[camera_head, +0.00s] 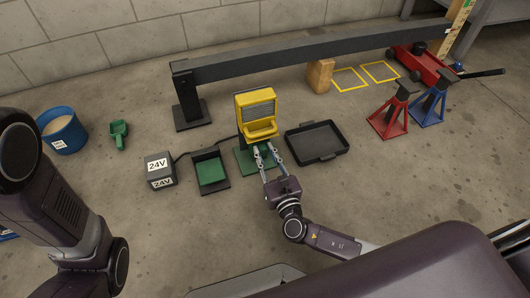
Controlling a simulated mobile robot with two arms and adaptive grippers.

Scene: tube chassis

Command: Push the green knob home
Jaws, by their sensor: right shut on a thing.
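A yellow work lamp (255,104) with a grey panel and a yellow handle bar stands upright on a green base (243,159) in the middle of the floor. My right gripper (265,150) reaches up to its lower front from below. Its two fingers are closed around a small green part, which looks like the green knob (263,147), just under the yellow handle. The fingers hide much of it, and I cannot tell how far in it sits. My left arm enters at the left, and its gripper is out of view.
A 24V box (160,170) with a cable and a black-and-green tray (211,173) stand left of the lamp. An empty black tray (316,142) lies close on the right. A long dark beam (310,50) runs behind. Red (393,115) and blue (432,103) stands are farther right.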

